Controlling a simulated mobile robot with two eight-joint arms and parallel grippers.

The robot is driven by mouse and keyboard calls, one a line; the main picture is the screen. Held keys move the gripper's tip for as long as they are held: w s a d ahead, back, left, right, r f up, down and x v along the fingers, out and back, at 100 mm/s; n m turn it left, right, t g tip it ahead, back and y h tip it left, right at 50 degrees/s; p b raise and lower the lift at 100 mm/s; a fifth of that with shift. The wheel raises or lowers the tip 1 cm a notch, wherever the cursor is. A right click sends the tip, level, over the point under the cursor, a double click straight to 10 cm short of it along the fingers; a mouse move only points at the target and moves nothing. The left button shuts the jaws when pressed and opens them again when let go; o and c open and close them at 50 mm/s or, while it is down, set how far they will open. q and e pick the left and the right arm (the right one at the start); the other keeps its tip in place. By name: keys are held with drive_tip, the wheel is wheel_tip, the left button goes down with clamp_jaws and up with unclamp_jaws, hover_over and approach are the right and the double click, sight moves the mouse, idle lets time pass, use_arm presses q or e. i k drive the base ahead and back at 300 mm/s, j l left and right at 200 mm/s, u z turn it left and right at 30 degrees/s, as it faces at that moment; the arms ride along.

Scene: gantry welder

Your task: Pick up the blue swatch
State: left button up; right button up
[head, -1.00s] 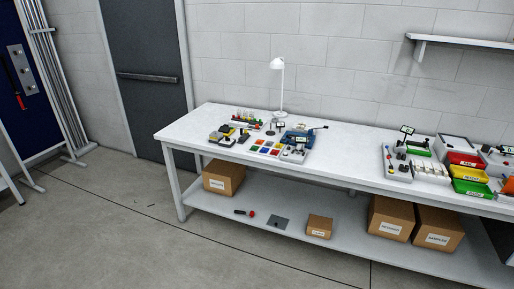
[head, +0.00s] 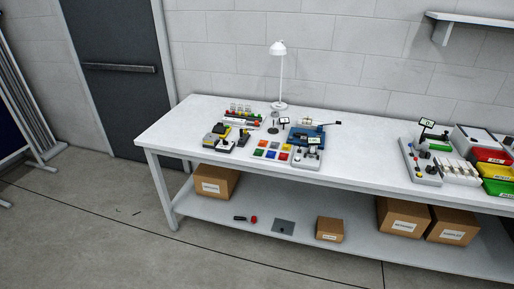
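The blue swatch (head: 272,154) looks like a small flat square in the front row of a pale tray (head: 254,158) of coloured squares on the white workbench (head: 345,165). A green square (head: 261,153) lies to its left and a red square (head: 283,156) to its right. Orange and other light-coloured squares lie in the row behind. The squares are small in the head view, so fine detail cannot be told. Neither of my grippers is in view.
Yellow-and-black tools (head: 218,138) stand left of the tray. A blue device (head: 308,134) stands behind and right of it. A white lamp (head: 281,75) stands at the back. Cardboard boxes (head: 215,181) sit on the lower shelf.

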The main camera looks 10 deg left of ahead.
sight(270, 154)
drive_tip(key=i+j+u, duration=0.2)
drive_tip(key=i+j, duration=1.3)
drive_tip(key=j, duration=0.1)
